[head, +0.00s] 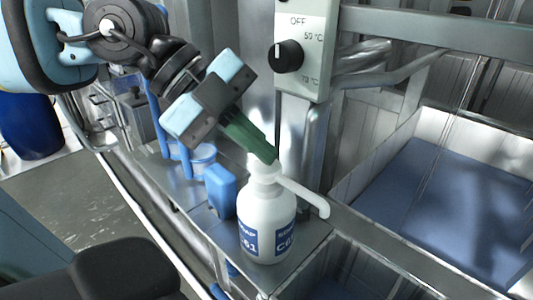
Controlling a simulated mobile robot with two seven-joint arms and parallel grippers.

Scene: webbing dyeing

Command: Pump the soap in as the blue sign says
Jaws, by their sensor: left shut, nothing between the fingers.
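A white soap pump bottle (267,222) with a blue label reading "SOAP C61" stands upright on a narrow metal ledge. Its white spout (305,196) points right, towards the open tank at the lower right. My left gripper (268,157) is shut and empty, with its green fingers angled down. Its fingertips are right at the top of the pump head and partly hide it. I cannot tell whether they press on it. No separate blue sign can be read in this view. My right gripper is not in view.
A blue block (220,191) and a blue-rimmed cup (198,157) stand left of the bottle. A control box with a black knob (287,56) hangs above. A metal tank (372,170) with a blue inside lies right. A blue drum (30,125) stands far left.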

